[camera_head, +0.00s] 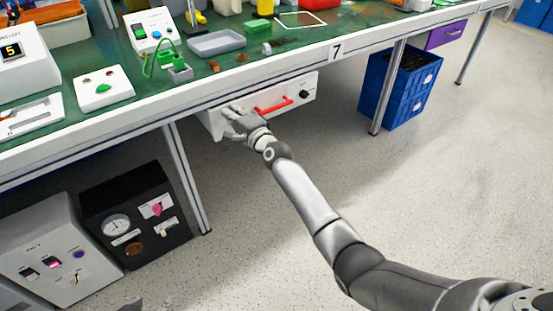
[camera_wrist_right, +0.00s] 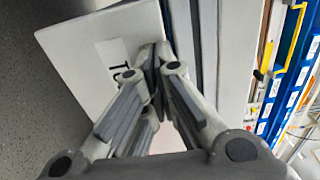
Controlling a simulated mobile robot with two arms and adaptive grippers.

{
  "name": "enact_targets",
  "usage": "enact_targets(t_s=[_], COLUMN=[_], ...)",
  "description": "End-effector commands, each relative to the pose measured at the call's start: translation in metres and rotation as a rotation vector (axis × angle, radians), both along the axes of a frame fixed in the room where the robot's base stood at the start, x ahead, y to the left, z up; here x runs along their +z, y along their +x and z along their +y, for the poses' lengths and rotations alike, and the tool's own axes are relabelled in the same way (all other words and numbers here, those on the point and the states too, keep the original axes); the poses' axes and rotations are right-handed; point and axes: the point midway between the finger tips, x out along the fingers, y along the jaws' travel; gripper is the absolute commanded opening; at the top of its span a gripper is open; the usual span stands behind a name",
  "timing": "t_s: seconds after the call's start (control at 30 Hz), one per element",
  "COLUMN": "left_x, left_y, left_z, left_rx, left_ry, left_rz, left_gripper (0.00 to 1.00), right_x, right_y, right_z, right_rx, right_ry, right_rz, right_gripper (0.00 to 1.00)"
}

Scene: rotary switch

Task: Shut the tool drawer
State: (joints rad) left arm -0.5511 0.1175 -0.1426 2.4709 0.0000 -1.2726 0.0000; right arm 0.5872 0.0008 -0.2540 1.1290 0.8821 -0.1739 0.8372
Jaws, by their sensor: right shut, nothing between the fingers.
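The tool drawer (camera_head: 293,89) hangs under the workbench's front edge, with a white front, a red bar handle (camera_head: 273,106) and a round black knob at its right end. How far it stands out cannot be told. My right gripper (camera_head: 230,113) is at the left end of the drawer front, left of the handle, and is shut and empty. In the right wrist view its fingertips (camera_wrist_right: 155,57) are together against or very close to the white front (camera_wrist_right: 75,55), beside a partly hidden label starting "TO". Small grey tips at the bottom edge of the head view may be my left gripper (camera_head: 147,303).
The green-topped workbench (camera_head: 130,112) carries a grey tray (camera_head: 217,43), switch boxes and small parts. A bench leg (camera_head: 187,178) stands left of the drawer. Dark (camera_head: 136,216) and grey (camera_head: 55,255) panels stand lower left, blue crates (camera_head: 398,88) at right. The right floor is clear.

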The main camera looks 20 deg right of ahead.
Motion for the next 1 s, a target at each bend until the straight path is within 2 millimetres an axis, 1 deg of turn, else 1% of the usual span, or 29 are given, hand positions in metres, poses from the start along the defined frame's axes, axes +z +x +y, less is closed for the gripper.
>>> enact_targets(t_s=[0.03,0.13,0.33,0.87,0.93,1.0], left_x=[0.002,0.009,0.018,0.019,0.019,0.014], left_y=[0.007,0.019,0.030,0.031,0.029,0.021], left_z=[-0.003,-0.007,-0.010,-0.011,-0.010,-0.007], left_rx=[-0.004,-0.008,-0.012,-0.013,-0.012,-0.008], left_ry=[-0.009,-0.022,-0.036,-0.036,-0.035,-0.025], left_rz=[-0.037,-0.099,-0.164,-0.168,-0.159,-0.115], left_gripper=[0.50,0.50,0.50,0.50,0.50,0.50], right_x=[-0.001,-0.001,0.000,0.006,0.006,0.006], right_y=[0.002,0.005,0.009,0.010,0.009,0.008], right_z=[0.001,0.002,0.003,0.003,0.004,0.005], right_rx=[0.000,0.000,0.000,-0.002,-0.002,-0.002], right_ry=[0.000,0.000,0.001,0.004,0.004,0.004], right_rz=[0.000,0.000,-0.001,-0.008,-0.009,-0.008], right_gripper=[0.00,0.00,0.00,0.00,0.00,0.00])
